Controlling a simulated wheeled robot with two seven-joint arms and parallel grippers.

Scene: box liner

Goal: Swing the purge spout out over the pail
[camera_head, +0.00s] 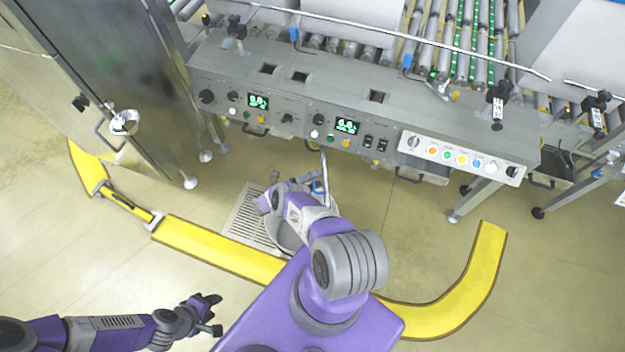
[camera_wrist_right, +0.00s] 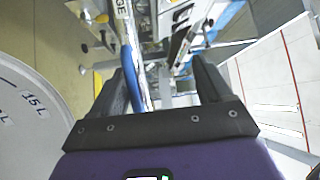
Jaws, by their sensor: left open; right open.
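The purge spout (camera_head: 325,172) is a thin metal tube with a blue sleeve, hanging below the front of the machine. In the right wrist view the spout (camera_wrist_right: 133,75) runs between the fingers of my right gripper (camera_wrist_right: 162,62), closer to the left finger. That gripper is open around it; I cannot tell whether a finger touches it. The white pail (camera_wrist_right: 30,118), marked 15 L, is at the left of the wrist view. In the head view my right arm mostly hides the pail (camera_head: 287,238). My left gripper (camera_head: 212,312) is open and empty, low at the left.
A floor grate (camera_head: 243,216) lies beside the pail. A yellow floor barrier (camera_head: 215,247) curves around the area. The machine's control panel (camera_head: 300,120) has knobs, displays and buttons. A steel cabinet (camera_head: 110,70) stands at the left. Roller conveyors (camera_head: 455,45) are behind.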

